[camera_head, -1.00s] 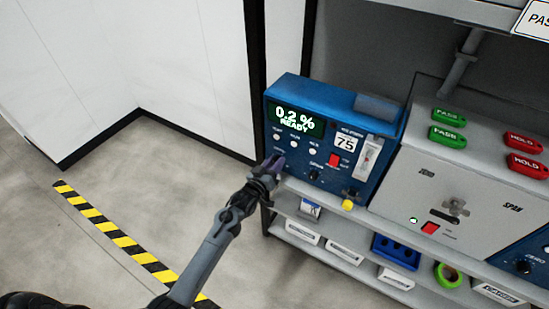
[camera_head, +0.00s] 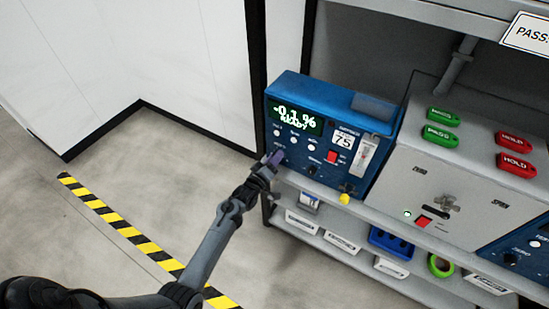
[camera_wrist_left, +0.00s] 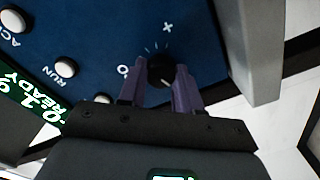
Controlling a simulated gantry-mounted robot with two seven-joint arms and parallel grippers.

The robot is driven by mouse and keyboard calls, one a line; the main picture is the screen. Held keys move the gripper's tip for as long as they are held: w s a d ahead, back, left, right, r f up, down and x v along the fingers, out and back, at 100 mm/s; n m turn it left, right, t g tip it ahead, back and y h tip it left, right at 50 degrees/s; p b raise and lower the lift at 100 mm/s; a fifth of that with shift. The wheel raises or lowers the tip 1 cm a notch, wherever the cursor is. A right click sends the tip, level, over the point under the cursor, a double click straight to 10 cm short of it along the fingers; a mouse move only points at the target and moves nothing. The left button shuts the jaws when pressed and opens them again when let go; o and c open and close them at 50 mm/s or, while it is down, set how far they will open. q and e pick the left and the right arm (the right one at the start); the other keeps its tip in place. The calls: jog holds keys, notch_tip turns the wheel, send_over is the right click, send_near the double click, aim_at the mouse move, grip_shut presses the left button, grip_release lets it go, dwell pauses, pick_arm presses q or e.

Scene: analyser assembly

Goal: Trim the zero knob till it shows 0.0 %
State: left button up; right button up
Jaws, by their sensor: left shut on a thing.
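The blue analyser (camera_head: 330,130) stands on the bench with its green display (camera_head: 297,117) reading -0.1 % and a second line, READY. The display also shows in the left wrist view (camera_wrist_left: 35,105), sideways and partly cut off. The zero knob (camera_wrist_left: 161,68) is a dark round knob with tick marks and a plus sign beside it. My left gripper (camera_wrist_left: 160,88) has its purple fingers shut on the knob, one on each side. In the head view my left gripper (camera_head: 272,160) covers the knob at the lower left of the panel. My right gripper is not in view.
White buttons, a red switch (camera_head: 331,157), another dark knob and a yellow knob (camera_head: 344,199) are on or near the panel. A grey unit (camera_head: 450,190) with green PASS and red HOLD tags stands to the right. The floor to the left is clear.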

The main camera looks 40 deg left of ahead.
pick_arm(q)
jog(key=o, duration=1)
jog(key=shift+o, duration=0.2)
jog(key=shift+s, duration=0.5)
jog(key=s+d+p, duration=0.1)
jog(key=s+p, duration=0.1)
jog(key=s, duration=0.7)
jog(key=shift+s+d, duration=0.3)
jog(key=shift+s, duration=0.05)
jog(key=shift+f, duration=0.1)
